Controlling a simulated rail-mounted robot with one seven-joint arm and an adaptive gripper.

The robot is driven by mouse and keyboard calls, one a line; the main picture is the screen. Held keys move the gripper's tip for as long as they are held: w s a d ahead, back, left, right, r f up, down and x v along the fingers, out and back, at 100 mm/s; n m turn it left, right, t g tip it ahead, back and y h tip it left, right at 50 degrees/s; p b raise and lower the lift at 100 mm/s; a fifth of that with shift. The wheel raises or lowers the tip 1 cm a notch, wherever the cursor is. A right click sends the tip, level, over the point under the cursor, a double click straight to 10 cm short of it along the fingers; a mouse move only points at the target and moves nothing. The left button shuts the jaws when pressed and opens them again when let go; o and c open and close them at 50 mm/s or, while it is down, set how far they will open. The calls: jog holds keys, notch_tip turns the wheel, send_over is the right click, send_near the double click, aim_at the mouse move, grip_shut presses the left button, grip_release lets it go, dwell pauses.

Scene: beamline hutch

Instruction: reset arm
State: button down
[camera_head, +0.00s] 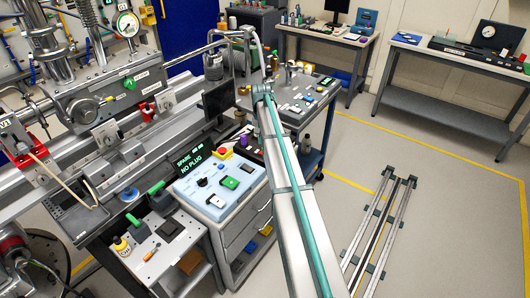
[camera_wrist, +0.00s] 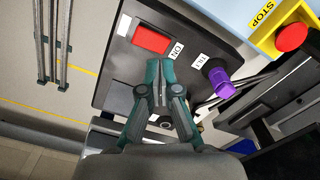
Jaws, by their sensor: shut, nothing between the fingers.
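My gripper (camera_wrist: 160,66) shows in the wrist view with its teal fingers together and nothing between them. The fingertips lie just below a red rocker switch (camera_wrist: 151,40) marked ON, on a dark panel (camera_wrist: 118,75). Whether they touch the panel I cannot tell. A purple knob (camera_wrist: 222,82) is right of the fingers. In the head view my arm (camera_head: 290,190) rises from the bottom edge past the middle. I cannot make out the gripper there.
A yellow box with a red STOP button (camera_wrist: 291,38) is close by at upper right. In the head view, a pale blue panel (camera_head: 214,183) reading NO PLUG tops a drawer cabinet. Beamline equipment fills the left. Floor rails (camera_head: 380,235) lie at right, with open floor around them.

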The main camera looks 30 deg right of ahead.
jog(key=shift+r+p, duration=0.3)
jog(key=shift+r, duration=0.5)
jog(key=s+a+f+g+h+p, duration=0.1)
jog(key=s+a+f+g+p, duration=0.15)
jog(key=s+a, duration=1.45)
jog(key=s+a+f+n+g+b, duration=0.1)
jog(key=s+a+f+n, duration=0.1)
jog(key=s+f, duration=0.95)
jog(key=s+a+f+n+g+b, duration=0.1)
jog(key=s+a+f+n+b, duration=0.1)
jog(key=s+f, duration=0.9)
jog(key=s+a+f+n+g+b, duration=0.1)
jog(key=s+f, duration=0.6)
jog(key=s, duration=0.3)
jog(key=s+a+f+n+g+y+b, duration=0.1)
jog(key=s+f, duration=0.6)
jog(key=s, duration=0.4)
jog(key=shift+a, duration=0.3)
